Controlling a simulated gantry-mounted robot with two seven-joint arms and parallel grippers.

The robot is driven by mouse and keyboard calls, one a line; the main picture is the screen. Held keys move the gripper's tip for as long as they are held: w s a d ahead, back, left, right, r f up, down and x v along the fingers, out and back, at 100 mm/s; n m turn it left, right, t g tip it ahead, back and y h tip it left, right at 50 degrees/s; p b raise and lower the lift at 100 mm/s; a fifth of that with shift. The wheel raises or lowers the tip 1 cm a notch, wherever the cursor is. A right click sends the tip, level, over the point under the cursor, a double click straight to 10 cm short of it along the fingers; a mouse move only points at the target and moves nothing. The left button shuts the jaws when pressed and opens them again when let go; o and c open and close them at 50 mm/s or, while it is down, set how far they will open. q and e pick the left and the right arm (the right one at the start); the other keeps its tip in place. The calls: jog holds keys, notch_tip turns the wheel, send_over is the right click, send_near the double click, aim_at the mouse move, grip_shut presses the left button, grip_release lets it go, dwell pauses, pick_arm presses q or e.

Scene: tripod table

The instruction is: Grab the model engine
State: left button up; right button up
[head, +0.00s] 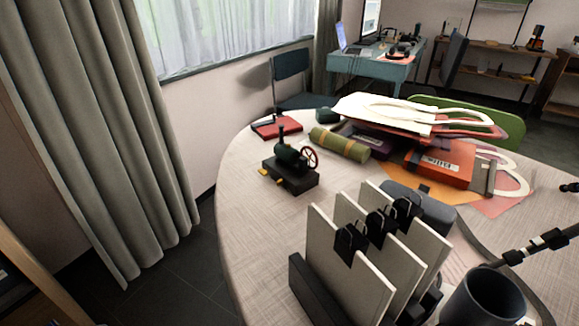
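The model engine (292,163) stands upright on the left part of the round table (240,215). It has a dark green boiler with a chimney, a red flywheel on its right side, a black base and small yellow parts at its left. Nothing touches it that I can see. Neither of my grippers is in this view.
A green-and-tan roll (340,145) and a red box (277,127) lie behind the engine. Bags and an orange-red box (440,163) are piled to the right. White boards with black clips (368,255) stand in front, with a dark mug (487,297) at front right. Table left of the engine is clear.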

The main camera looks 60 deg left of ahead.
dwell(0.3)
pick_arm(q)
jog(key=o, duration=0.9)
